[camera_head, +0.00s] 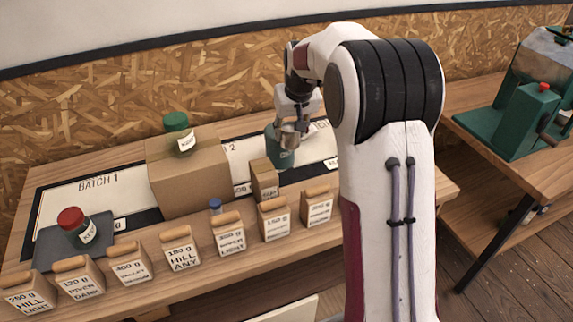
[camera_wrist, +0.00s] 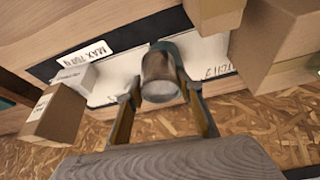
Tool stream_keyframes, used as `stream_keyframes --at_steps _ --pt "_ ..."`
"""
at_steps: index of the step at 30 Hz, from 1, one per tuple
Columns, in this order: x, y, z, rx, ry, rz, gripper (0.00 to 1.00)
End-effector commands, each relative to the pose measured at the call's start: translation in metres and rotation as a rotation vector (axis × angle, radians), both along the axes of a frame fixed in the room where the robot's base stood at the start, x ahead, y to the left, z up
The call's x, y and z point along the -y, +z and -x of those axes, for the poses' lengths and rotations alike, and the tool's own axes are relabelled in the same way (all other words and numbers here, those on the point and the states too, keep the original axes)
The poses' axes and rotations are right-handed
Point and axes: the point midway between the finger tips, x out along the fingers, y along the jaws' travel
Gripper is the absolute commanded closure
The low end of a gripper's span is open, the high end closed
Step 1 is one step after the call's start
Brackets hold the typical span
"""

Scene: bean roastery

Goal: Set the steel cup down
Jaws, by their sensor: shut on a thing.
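The steel cup (camera_head: 289,139) is small and grey, held between the fingers of my gripper (camera_head: 297,112) in the head view. In the wrist view the cup (camera_wrist: 160,75) sits between the two fingers of my gripper (camera_wrist: 161,97), with its round end facing the camera. The gripper is shut on it. In the head view the cup overlaps a teal canister (camera_head: 279,158) on the bench; I cannot tell whether they touch.
A large cardboard box (camera_head: 190,175) with a green-capped jar (camera_head: 178,130) on it stands left. A small carton (camera_head: 264,180) stands in front of the canister. Several labelled bags (camera_head: 181,252) line the front edge.

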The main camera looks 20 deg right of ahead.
Motion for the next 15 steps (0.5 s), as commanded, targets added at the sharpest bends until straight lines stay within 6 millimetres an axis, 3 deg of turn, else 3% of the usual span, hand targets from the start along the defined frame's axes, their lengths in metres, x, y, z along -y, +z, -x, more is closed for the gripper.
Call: stream_keyframes --at_steps 9,15 --pt "0.0 -0.055 0.0 -0.003 0.0 -0.001 0.87" --pt "0.0 -0.074 0.0 -0.001 0.0 -0.001 0.87"
